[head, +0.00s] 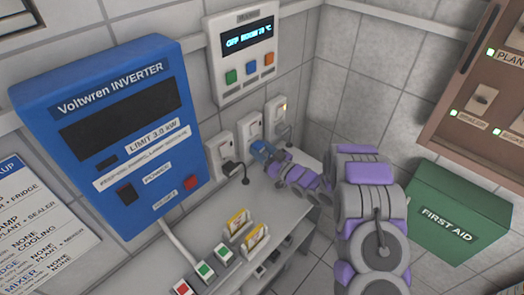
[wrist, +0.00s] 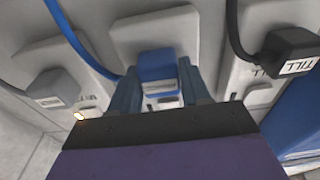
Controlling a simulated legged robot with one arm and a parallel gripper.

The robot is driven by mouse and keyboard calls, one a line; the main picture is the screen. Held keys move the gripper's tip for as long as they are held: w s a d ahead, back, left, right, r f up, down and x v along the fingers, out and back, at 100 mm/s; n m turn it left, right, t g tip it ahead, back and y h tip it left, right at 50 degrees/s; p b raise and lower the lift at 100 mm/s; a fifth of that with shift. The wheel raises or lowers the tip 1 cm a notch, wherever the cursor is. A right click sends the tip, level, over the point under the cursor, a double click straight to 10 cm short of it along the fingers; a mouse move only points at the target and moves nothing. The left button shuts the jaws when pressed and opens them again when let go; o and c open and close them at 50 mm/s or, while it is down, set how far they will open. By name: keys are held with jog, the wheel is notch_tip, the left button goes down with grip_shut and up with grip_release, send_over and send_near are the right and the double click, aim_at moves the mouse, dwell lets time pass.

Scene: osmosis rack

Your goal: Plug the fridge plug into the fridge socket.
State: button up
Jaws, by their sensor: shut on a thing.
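My gripper (head: 262,151) reaches to the middle of three white wall sockets. In the wrist view my gripper (wrist: 158,84) is shut on a blue plug (wrist: 159,68), one finger on each side. I take this as the fridge plug; its small label is unreadable. A blue cable (wrist: 72,34) runs from it to the upper left. The plug is in front of the middle socket (wrist: 150,28), which also shows in the head view (head: 249,127). Its pins are hidden, and I cannot tell whether it is seated.
A black plug (wrist: 288,48) marked TILL is at the right-hand socket in the wrist view; a grey plug (wrist: 55,88) is at the left-hand one. A grey shelf (head: 268,205) lies below. The blue inverter (head: 115,120) and a green first aid box (head: 455,212) flank the arm.

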jog(key=shift+a, duration=0.1)
jog(key=o, duration=1)
jog(key=shift+o, duration=0.2)
jog(key=p+v, duration=0.2)
jog(key=v, duration=1.5)
jog(key=shift+d, duration=0.25)
